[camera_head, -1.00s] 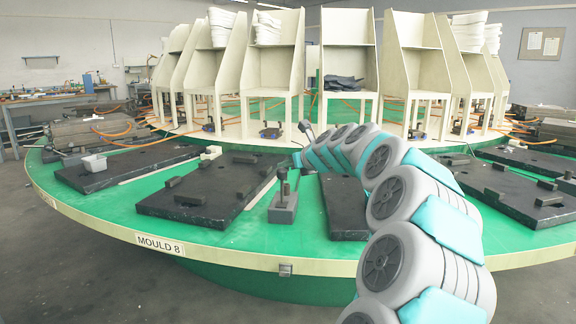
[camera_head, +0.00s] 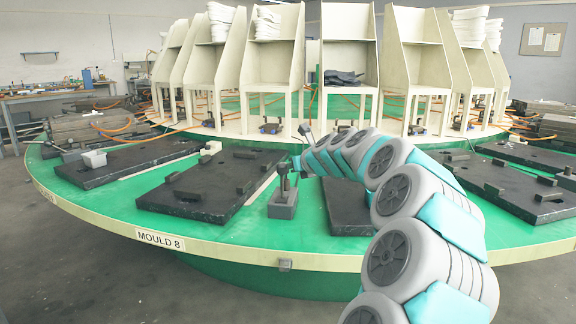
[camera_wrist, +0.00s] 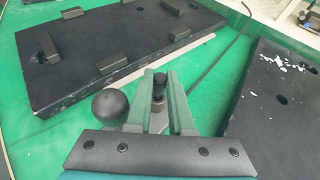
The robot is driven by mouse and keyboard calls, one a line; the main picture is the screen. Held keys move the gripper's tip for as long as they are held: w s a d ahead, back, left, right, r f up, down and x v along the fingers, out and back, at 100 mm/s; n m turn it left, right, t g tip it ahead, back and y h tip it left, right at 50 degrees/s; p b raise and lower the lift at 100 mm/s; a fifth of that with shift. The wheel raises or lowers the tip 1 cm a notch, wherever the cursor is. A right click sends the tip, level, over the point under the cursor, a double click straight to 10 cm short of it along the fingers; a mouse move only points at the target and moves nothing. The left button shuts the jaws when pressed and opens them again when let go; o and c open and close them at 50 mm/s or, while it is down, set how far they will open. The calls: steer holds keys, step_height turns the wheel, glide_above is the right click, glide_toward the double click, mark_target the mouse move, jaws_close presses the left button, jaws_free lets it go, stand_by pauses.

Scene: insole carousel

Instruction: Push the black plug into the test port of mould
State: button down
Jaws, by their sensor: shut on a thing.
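The black plug (camera_wrist: 159,86) stands upright between the fingers of my gripper (camera_wrist: 158,100) in the wrist view, its dark top showing above a paler collar. My gripper is shut on it. In the head view my gripper (camera_head: 288,172) is over a small grey block (camera_head: 282,206) on the green table, and the plug cannot be made out clearly. A dark mould slab (camera_head: 212,190) lies left of the gripper, above the MOULD 8 label (camera_head: 160,240). Another mould slab (camera_wrist: 265,110) lies at the right in the wrist view, with dark holes; I cannot tell which is the test port.
A black ball knob (camera_wrist: 110,105) stands close left of the fingers in the wrist view. Raised dark blocks sit on the left slab (camera_wrist: 90,65). A thin dark rod or cable (camera_wrist: 212,62) crosses the green table (camera_wrist: 215,85). Pale booths (camera_head: 270,60) stand behind.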

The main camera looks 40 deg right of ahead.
steer(key=shift+f, duration=1)
steer(key=c, duration=0.7)
jaws_free()
steer(key=shift+v, duration=4)
steer(key=shift+d, duration=0.1)
